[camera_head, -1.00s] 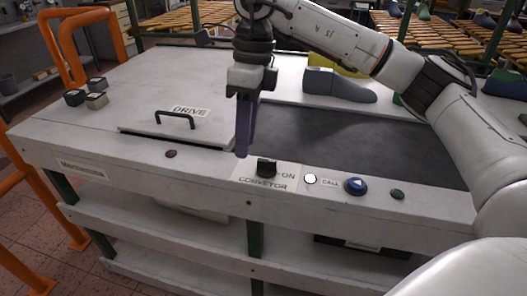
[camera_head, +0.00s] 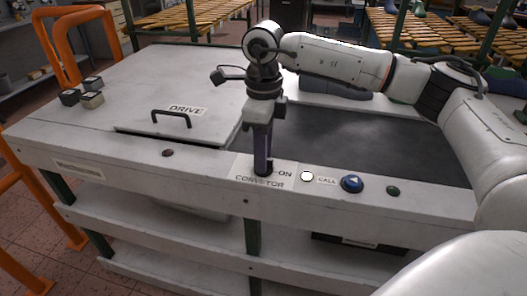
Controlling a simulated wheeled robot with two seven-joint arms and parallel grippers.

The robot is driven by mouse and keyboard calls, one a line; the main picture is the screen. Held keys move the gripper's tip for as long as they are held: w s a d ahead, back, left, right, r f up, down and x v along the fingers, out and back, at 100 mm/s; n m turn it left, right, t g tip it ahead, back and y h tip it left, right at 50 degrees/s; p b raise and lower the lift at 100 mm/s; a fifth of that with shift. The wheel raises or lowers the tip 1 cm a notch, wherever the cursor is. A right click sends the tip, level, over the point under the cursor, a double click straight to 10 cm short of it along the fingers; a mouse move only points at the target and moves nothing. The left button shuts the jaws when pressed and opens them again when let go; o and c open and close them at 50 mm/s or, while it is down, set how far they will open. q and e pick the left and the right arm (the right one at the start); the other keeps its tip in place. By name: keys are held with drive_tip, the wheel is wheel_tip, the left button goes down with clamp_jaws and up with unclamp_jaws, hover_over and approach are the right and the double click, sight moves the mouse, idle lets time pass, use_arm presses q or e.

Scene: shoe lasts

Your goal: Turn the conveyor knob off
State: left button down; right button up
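The black conveyor knob (camera_head: 264,172) sits on the front ledge of the bench, on a white label (camera_head: 250,181) reading "CONVEYOR" with "ON" to the right. My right gripper (camera_head: 263,166) points straight down with its dark purple fingers at the knob, hiding most of it. The fingers line up as one from this view, so I cannot tell whether they are spread around the knob or pressed on it. My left gripper is not in view.
Right of the knob are a white button (camera_head: 307,176), a blue call button (camera_head: 352,184) and a dark green button (camera_head: 393,190). A reddish button (camera_head: 168,153) is to the left.

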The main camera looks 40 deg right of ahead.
clamp_jaws()
drive_tip(key=shift+n, duration=0.4)
drive_tip(key=n, duration=0.2)
drive_tip(key=shift+n, duration=0.4)
drive_tip(key=n, duration=0.3)
drive_tip(key=shift+n+b, duration=0.3)
drive_tip(key=shift+n, duration=0.1)
drive_tip(key=n, duration=1)
drive_tip(key=shift+r+b, duration=0.1)
drive_tip(key=shift+b, duration=0.2)
drive_tip(key=shift+n, duration=0.5)
